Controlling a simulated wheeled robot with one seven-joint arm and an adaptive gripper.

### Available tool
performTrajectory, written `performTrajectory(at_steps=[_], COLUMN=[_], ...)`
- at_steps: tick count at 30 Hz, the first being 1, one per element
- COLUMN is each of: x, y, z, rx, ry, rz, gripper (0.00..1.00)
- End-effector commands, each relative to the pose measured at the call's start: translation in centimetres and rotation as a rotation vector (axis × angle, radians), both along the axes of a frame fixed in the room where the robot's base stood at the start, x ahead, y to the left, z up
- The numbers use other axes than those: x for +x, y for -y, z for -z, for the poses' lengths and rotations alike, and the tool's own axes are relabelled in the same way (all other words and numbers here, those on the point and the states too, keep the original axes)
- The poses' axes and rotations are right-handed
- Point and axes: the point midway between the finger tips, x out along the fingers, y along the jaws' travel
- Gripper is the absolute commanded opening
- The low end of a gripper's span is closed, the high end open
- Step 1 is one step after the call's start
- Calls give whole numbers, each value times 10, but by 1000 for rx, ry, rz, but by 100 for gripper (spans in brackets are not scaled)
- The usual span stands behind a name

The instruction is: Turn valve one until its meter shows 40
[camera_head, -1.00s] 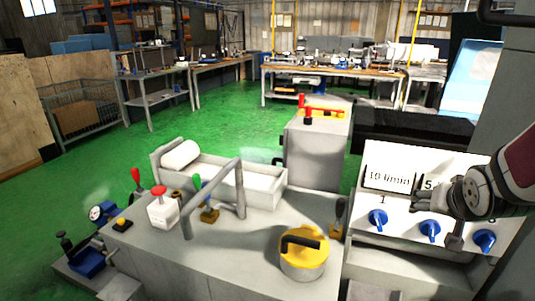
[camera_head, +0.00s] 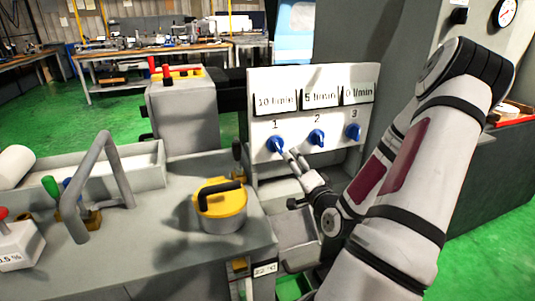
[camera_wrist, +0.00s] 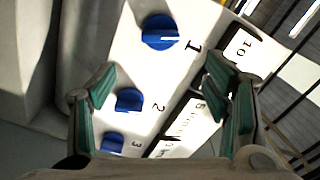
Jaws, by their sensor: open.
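Valve one is a blue knob (camera_head: 275,143) under the number 1 on a white panel (camera_head: 262,85). Its meter (camera_head: 275,102) above it appears to read 10 l/min. Valve two (camera_head: 316,137) and valve three (camera_head: 353,131) sit to its right, under meters that appear to read 5 and 0 l/min. My gripper (camera_head: 290,176) is open and empty, just below and right of valve one in the head view. In the wrist view my gripper (camera_wrist: 165,105) has its fingers spread, with valve one (camera_wrist: 160,32) beyond them and valve two (camera_wrist: 128,100) between them, nearer the left finger.
A yellow-lidded pot with a black handle (camera_head: 221,203) stands on the grey bench left of the panel. A grey bent pipe (camera_head: 100,170) rises farther left. A grey ledge (camera_head: 270,186) juts out below the valves. A dark cabinet (camera_head: 480,170) stands at the right.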

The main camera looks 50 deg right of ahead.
Motion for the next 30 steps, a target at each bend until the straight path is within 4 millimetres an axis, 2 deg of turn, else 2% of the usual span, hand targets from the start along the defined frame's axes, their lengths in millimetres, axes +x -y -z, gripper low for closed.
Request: performTrajectory(at_steps=[5,19,24,30], x=[19,95,110,115], y=[11,57,66,70], z=[-1,-1,-1,-1], rx=[-3,-3,-2,-2], ry=[1,0,-2,-3], rz=[-2,-2,-2,-1], gripper=[70,70,70,70])
